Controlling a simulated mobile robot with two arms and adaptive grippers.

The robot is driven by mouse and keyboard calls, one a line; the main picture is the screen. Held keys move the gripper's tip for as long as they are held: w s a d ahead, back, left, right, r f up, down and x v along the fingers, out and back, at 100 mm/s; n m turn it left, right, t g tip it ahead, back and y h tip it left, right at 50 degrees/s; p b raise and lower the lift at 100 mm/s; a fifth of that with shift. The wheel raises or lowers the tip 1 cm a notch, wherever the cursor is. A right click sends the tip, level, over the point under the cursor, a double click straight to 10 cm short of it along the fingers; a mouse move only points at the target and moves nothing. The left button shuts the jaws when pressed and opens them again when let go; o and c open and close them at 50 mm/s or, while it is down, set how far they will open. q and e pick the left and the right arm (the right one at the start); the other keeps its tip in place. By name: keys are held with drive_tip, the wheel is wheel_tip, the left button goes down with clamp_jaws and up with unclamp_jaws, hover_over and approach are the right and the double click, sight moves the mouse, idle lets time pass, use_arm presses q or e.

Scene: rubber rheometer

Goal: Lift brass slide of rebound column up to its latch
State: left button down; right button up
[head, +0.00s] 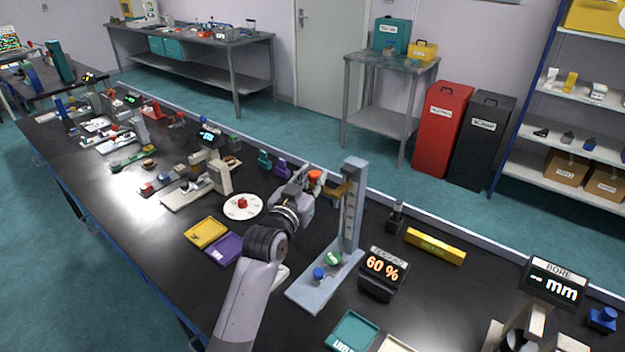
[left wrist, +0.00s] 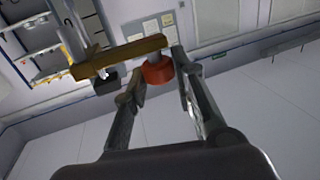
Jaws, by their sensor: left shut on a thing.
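The rebound column (head: 352,208) is a pale grey upright on a grey base (head: 312,290). Its brass slide (head: 340,189) stands out to the left from the upper part of the column and carries a red-orange knob (head: 315,176). My left gripper (head: 309,183) is at the knob, shut on it, left of the column. In the left wrist view the brass slide (left wrist: 117,57) crosses above the fingers, and the red knob (left wrist: 158,71) sits between the fingertips (left wrist: 158,76). I cannot make out the latch. My right gripper is not in view.
A display reading 60 % (head: 382,267) stands right of the column base. The base carries a blue knob (head: 319,273) and a green round part (head: 333,258). A yellow bar (head: 435,246) lies to the right; yellow (head: 206,232) and purple (head: 223,249) trays lie left of my arm.

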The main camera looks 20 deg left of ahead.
use_arm(q)
drive_tip(key=shift+r+p, duration=0.35)
drive_tip(key=shift+r, duration=0.7)
drive_tip(key=c, duration=1.8)
unclamp_jaws()
drive_tip(key=o, duration=0.5)
drive_tip(key=shift+f, duration=0.2)
drive_tip(key=s+a, duration=0.1)
drive_tip(key=s, duration=1.1)
